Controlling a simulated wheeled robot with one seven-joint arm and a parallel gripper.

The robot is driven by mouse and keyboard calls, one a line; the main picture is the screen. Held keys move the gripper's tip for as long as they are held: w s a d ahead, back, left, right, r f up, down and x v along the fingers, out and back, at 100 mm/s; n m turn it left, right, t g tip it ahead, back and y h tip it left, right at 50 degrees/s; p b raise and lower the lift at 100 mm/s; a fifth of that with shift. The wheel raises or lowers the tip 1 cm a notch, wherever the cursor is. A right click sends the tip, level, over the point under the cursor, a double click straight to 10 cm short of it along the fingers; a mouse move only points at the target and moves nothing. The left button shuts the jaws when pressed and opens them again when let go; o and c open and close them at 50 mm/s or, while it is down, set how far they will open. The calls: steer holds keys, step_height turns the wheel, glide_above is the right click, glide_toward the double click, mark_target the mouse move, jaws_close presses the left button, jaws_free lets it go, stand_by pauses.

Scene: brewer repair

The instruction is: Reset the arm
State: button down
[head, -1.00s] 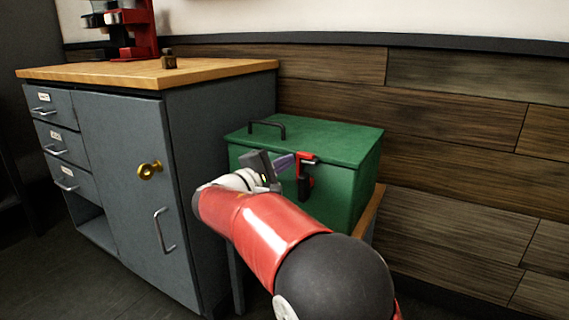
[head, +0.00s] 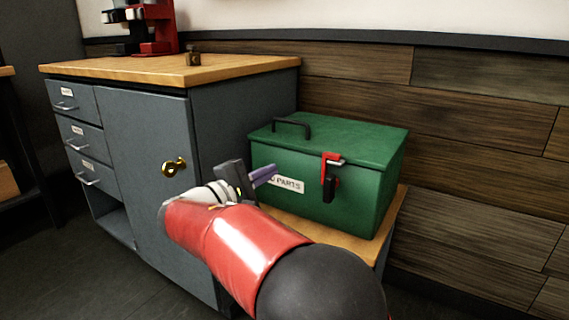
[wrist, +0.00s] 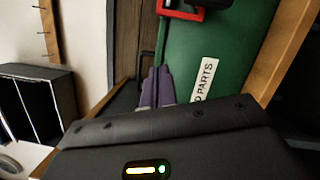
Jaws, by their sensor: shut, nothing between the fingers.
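My red arm reaches forward in the head view, and my gripper (head: 264,176) is at its end, in front of the green parts box. Its purple-grey fingers are together, with nothing between them. In the wrist view the fingers (wrist: 157,86) point toward the left part of the green box (wrist: 218,50). In the head view the gripper shows left of the box's label and appears apart from the box. My forearm hides part of the cabinet's lower front.
The green box (head: 340,150), lid down with a red latch (head: 331,170), stands on a low wooden stand (head: 390,225) by the wall. Left of it is a grey cabinet (head: 135,150) with a brass knob (head: 174,166). A red machine (head: 160,25) and small brown object (head: 193,58) are on top.

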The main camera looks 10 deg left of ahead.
steer(key=s+d+m+g+y+p, duration=0.1)
steer(key=s+d+m+g+p, duration=0.3)
steer(key=d, duration=1)
steer(key=s+d+m+g+y+p, duration=0.1)
steer(key=s+d+m+g+y, duration=0.3)
steer(key=d, duration=1)
steer(key=s+d+f+m+g+y+p, duration=0.1)
steer(key=s+d+m+y+p, duration=0.1)
steer(key=s, duration=0.7)
steer(key=s+d+f+m+g+y+p, duration=0.1)
steer(key=s+m, duration=0.4)
steer(key=s, duration=0.5)
steer(key=shift+s+d+f+y+p, duration=0.3)
steer(key=shift+d+y+p, duration=0.25)
steer(key=shift+y+p, duration=0.7)
